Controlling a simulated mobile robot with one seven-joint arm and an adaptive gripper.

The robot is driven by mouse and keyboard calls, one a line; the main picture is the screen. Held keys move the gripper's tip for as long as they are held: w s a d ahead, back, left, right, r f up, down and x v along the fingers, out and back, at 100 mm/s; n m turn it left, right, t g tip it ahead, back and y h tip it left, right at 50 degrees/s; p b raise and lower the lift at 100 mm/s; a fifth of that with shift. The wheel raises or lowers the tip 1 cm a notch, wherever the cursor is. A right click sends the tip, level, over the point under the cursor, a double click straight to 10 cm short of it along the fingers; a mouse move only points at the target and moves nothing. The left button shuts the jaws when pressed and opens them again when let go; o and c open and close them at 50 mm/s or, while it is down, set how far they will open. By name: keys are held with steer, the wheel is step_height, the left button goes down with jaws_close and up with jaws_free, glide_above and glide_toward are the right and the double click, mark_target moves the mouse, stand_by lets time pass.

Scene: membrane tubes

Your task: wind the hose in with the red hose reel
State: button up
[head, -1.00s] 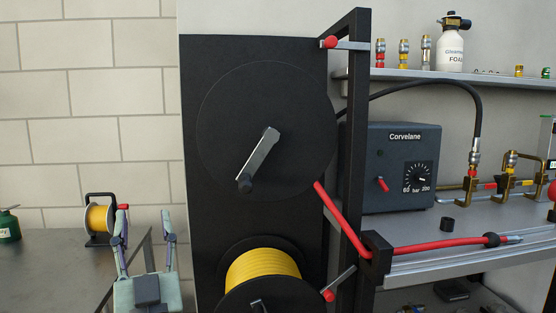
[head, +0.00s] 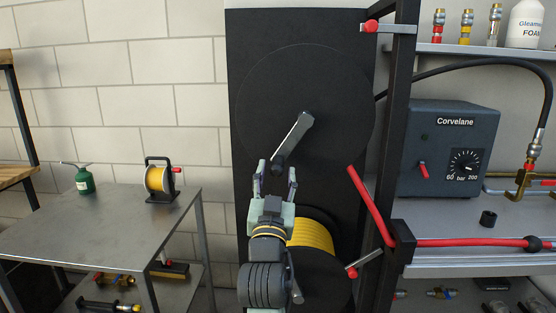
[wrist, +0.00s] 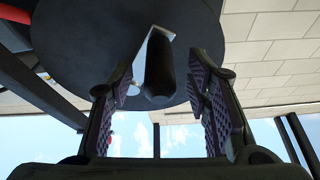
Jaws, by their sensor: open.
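The red hose reel's large black disc (head: 305,75) is upright on a black panel. Its grey crank arm (head: 296,136) slants down to the left and ends in a black knob (head: 278,167). The red hose (head: 371,206) runs from the disc's lower right through a black guide block (head: 402,240) and out to the right. My gripper (head: 276,171) is open below the crank, its fingertips near the knob. In the wrist view, the knob (wrist: 159,70) shows between the two spread fingers (wrist: 162,85); whether it is within their reach in depth is unclear.
A second reel with yellow hose (head: 312,235) sits below, behind my gripper. Levers with red knobs (head: 371,26) (head: 352,273) stand at the black post on the right. A grey Corvelane box (head: 450,150) is farther right. A metal table (head: 80,232) is at left.

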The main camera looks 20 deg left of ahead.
mark_target(278, 155)
steer(key=shift+p+x, duration=0.35)
steer(key=shift+x, duration=1.35)
jaws_close()
